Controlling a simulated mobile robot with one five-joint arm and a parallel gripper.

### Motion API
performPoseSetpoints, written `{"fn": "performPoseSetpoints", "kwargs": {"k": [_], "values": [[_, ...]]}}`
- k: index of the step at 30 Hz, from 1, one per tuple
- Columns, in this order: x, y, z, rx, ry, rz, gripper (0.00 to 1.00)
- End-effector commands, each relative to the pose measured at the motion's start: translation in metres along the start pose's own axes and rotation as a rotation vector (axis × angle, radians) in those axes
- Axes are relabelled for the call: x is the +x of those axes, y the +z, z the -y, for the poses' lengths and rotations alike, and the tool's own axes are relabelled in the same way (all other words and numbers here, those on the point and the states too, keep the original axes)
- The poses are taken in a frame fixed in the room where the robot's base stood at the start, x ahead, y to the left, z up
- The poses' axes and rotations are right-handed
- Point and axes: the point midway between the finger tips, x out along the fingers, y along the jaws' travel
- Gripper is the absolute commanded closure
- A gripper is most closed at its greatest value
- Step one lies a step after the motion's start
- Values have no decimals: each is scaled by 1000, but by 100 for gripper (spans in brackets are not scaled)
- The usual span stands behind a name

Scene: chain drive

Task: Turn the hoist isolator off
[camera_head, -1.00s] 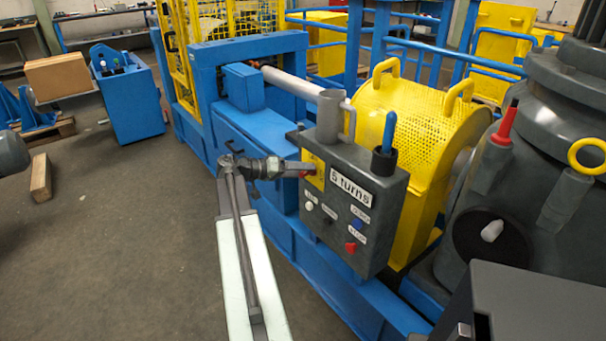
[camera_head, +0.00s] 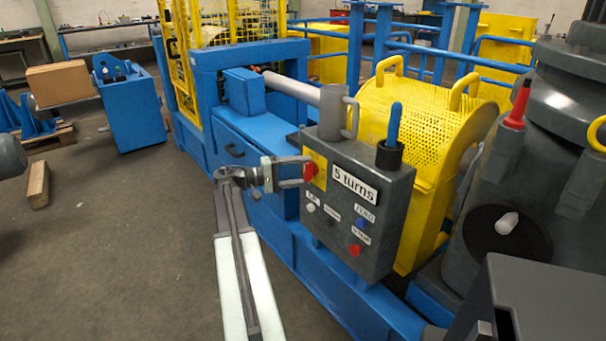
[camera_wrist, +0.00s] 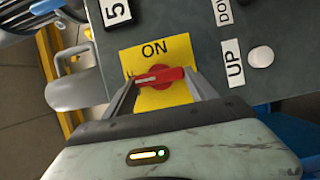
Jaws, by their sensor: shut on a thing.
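The hoist isolator is a red rotary handle (camera_wrist: 160,75) on a yellow plate (camera_wrist: 172,48) marked ON. In the wrist view the handle lies nearly crosswise, slightly tilted. Its other plate markings are partly hidden. In the head view the red handle (camera_head: 310,170) shows at the left edge of the dark grey control box (camera_head: 375,215). My gripper (camera_wrist: 163,86) has one finger at each side of the handle and is shut on it. In the head view my gripper (camera_head: 304,173) reaches the box from the left.
The box carries a "5 turns" label (camera_head: 355,184), a white button (camera_head: 310,208), a blue button (camera_head: 360,223) and a red button (camera_head: 354,250). A blue-handled tool (camera_head: 394,124) stands in a holder on top. A yellow mesh guard (camera_head: 440,130) is behind.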

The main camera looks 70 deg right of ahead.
Motion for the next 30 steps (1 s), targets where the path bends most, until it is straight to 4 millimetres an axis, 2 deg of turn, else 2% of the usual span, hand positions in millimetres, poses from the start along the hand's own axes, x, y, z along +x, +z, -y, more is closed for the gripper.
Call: {"fn": "performPoseSetpoints", "kwargs": {"k": [18,19,20,21,30], "values": [[0,0,1,-35,11,0,75],[0,0,1,-35,11,0,26],[0,0,1,-34,11,0,18],[0,0,1,-34,12,0,13],[-2,0,1,-33,13,-1,13]]}}
